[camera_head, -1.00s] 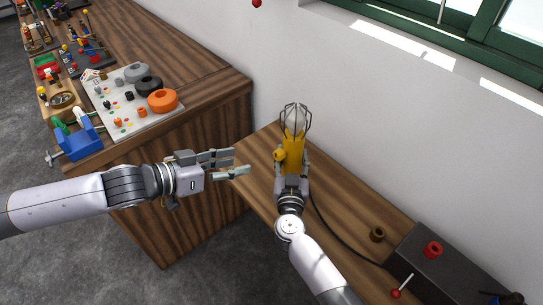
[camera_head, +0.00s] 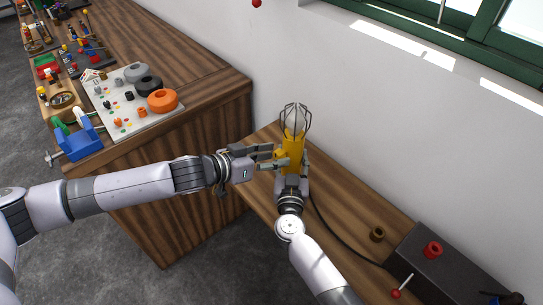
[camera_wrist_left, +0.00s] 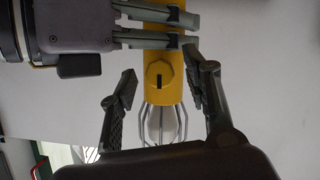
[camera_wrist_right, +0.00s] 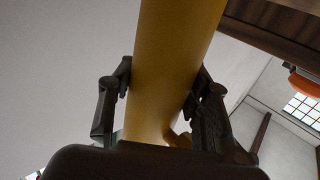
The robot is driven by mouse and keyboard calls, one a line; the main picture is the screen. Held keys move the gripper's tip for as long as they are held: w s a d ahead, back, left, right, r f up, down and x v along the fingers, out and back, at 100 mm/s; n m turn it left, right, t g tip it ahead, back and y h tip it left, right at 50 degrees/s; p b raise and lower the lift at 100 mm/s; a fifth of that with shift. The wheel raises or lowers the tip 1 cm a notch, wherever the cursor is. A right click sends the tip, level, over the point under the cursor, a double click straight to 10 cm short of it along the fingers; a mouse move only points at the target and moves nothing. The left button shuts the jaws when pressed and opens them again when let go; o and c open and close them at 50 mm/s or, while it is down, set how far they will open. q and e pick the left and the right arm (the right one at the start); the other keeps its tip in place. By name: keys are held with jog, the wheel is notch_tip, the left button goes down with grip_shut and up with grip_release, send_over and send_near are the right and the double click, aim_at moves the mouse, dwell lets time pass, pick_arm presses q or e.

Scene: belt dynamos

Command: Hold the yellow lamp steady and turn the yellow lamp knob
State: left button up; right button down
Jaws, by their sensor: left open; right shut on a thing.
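The yellow lamp (camera_head: 295,150) is held upright over the lower wooden bench, with its wire cage (camera_head: 295,117) on top. My right gripper (camera_wrist_right: 164,82) is shut on the lamp's yellow body, which fills the right wrist view. Its fingers also cross the body in the left wrist view. In the head view the left fingers partly hide the knob.
A dark box with a red knob (camera_head: 433,249) stands at the right end of the bench (camera_head: 340,205), near a brown ring (camera_head: 377,234). A black cable runs from the lamp area toward the box. A higher wooden bench (camera_head: 200,75) with tools stands left; the white wall is behind.

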pick_arm(q)
jog(key=shift+c, duration=0.3)
grip_shut()
dwell(0.5)
jog(key=m, duration=0.1)
jog(key=m+t+y, duration=0.1)
jog(key=shift+s+d+m, duration=0.1)
jog(key=shift+s+m, duration=0.05)
jog(key=shift+m, duration=0.15)
jog(key=shift+m+t+y, duration=0.7)
jog(key=shift+m+t, duration=0.1)
jog(key=shift+m, duration=0.4)
